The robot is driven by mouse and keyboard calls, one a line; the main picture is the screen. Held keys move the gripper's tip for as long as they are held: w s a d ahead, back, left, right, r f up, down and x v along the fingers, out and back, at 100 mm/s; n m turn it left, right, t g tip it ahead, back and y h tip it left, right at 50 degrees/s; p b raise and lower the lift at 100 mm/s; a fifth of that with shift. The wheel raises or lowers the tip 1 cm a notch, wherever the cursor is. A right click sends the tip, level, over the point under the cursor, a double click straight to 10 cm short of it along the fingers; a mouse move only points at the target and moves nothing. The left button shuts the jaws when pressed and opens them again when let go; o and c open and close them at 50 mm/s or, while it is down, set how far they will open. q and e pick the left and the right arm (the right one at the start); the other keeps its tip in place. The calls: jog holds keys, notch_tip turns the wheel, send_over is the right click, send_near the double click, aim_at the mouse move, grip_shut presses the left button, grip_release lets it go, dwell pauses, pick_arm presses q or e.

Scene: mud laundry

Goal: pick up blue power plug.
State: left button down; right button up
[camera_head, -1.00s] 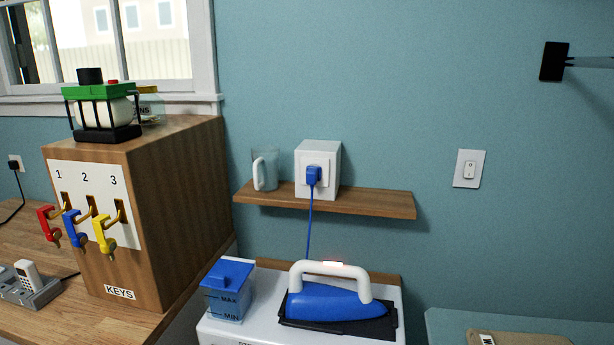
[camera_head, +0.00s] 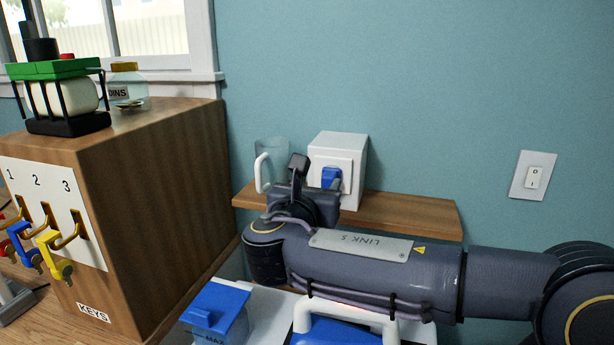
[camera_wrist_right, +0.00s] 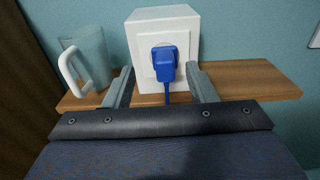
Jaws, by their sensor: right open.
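The blue power plug (camera_head: 331,178) sits in the front face of the white socket box (camera_head: 350,147) on the wooden shelf. In the right wrist view the plug (camera_wrist_right: 164,66) shows whole, with its blue cord hanging down. My right gripper (camera_wrist_right: 161,82) is open, one finger on each side of the plug, and the fingers look apart from it. In the head view my right gripper (camera_head: 300,167) is just in front of the box and partly hidden by its own wrist. My arm covers the cord there. My left gripper is not in view.
A clear mug with a white handle (camera_head: 262,170) stands left of the box on the shelf (camera_head: 420,213). A wooden key cabinet (camera_head: 165,190) stands at the left.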

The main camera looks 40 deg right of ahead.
aim_at(327, 177)
jog(key=x, duration=0.4)
jog(key=f+p+x, duration=0.1)
jog(key=x, duration=0.2)
jog(key=shift+s+d, duration=0.15)
jog(key=shift+d, duration=0.1)
jog(key=shift+r, duration=0.1)
jog(key=shift+c, duration=0.3)
jog(key=c, duration=1)
jog(key=shift+c, duration=0.2)
jog(key=shift+s+a+r, duration=0.15)
jog(key=shift+r, duration=0.1)
notch_tip(327, 177, up, 7)
jog(key=shift+f, duration=0.25)
jog(key=f+b+v, duration=0.1)
jog(key=v, duration=1.8)
jog(key=shift+s+a+b, duration=0.2)
jog(key=shift+a+b, duration=0.15)
jog(key=shift+b, duration=0.05)
jog(key=shift+r, duration=0.1)
